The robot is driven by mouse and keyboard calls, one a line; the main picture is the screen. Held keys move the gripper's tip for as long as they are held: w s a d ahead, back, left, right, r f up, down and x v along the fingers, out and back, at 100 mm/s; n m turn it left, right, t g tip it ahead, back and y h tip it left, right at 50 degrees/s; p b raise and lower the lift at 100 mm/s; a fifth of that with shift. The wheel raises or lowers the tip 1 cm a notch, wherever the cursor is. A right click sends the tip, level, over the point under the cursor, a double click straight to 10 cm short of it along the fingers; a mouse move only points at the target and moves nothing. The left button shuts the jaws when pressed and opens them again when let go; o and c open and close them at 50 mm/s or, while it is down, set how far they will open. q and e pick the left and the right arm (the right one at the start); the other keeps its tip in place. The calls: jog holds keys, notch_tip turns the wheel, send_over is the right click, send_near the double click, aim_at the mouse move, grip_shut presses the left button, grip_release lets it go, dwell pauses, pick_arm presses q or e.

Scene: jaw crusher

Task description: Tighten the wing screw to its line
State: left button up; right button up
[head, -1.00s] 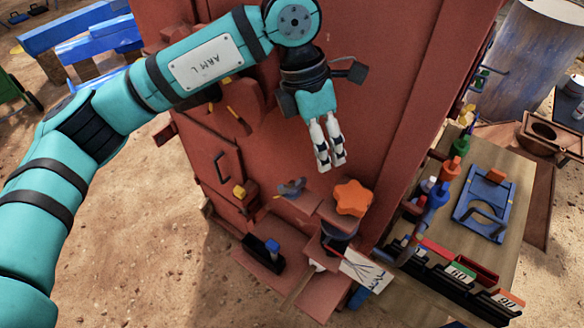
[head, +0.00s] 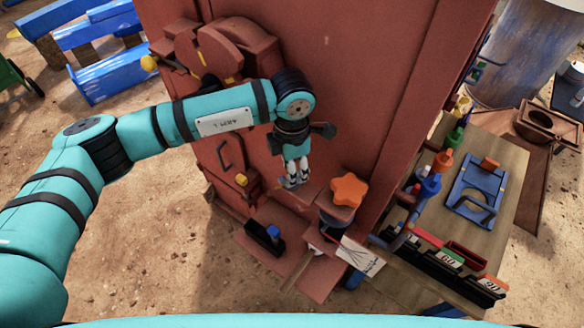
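My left gripper (head: 292,182) points down at the front of the red crusher, with its fingertips over the spot where the small grey wing-shaped screw showed before. The fingers cover the wing screw almost wholly, so I cannot tell whether they touch it or how it is turned. I see no line for it. The gap between the fingertips is too small to read. An orange star-shaped knob (head: 349,190) sits on a dark round mount just right of the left gripper. My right gripper is not in view.
The red crusher body (head: 345,75) rises behind the gripper. A black block with a blue top (head: 265,236) stands on the ledge below. A white card (head: 361,258) hangs below the knob. At right, a workbench (head: 512,180) holds bottles, a blue tray and numbered bins.

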pick_arm(q)
jog(key=shift+f+p, duration=0.3)
jog(key=shift+f, duration=1.15)
jog(key=shift+c, duration=0.4)
grip_shut()
